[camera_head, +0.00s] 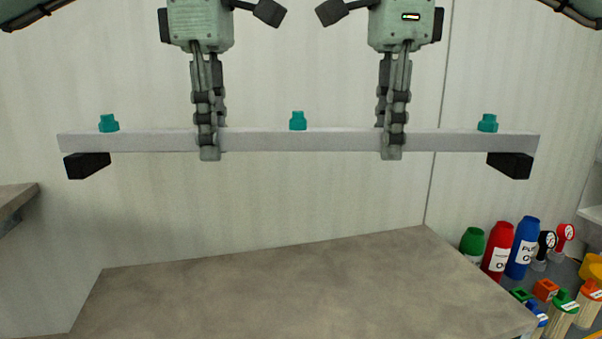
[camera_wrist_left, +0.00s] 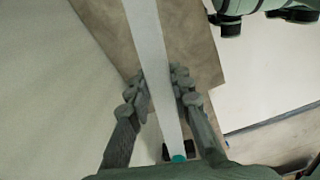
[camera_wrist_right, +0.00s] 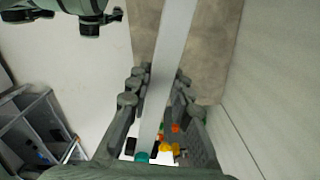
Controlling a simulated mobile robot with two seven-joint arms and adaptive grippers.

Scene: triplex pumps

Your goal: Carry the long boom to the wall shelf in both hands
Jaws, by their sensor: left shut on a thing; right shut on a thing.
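The long boom (camera_head: 300,141) is a grey-white bar with three teal knobs on top and a black block under each end. It hangs level in the air in the head view, above and beyond the bench. My left gripper (camera_head: 208,145) is shut on the boom left of its middle knob. My right gripper (camera_head: 392,145) is shut on it right of that knob. The boom also runs between the fingers in the left wrist view (camera_wrist_left: 153,55) and in the right wrist view (camera_wrist_right: 170,50). I cannot clearly identify the wall shelf.
A grey-brown bench top (camera_head: 280,290) lies below the boom, clear in the part seen. At the right stand green (camera_head: 472,243), red (camera_head: 497,250) and blue (camera_head: 522,247) bottles, with gauges and several valves. A pale wall (camera_head: 300,210) is behind. Another surface edge (camera_head: 15,198) is at the left.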

